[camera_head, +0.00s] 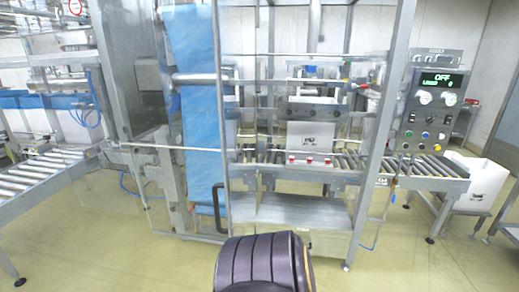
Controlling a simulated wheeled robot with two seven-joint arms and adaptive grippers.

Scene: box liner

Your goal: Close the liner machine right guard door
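The liner machine stands ahead in the head view. A grey metal upright (221,110) with a dark, bent handle (217,207) low on its left side borders the clear right guard area. A thicker grey post (384,120) stands at that area's right side. I cannot tell for sure how far the right guard door stands open, because its panel is see-through. Neither my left gripper nor my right gripper can be seen.
Blue liner film (195,100) hangs left of the upright. A control panel (428,108) reading OFF is at the right, above a roller conveyor (415,168). Another roller conveyor (38,172) is at the left. Floor in front is mostly clear.

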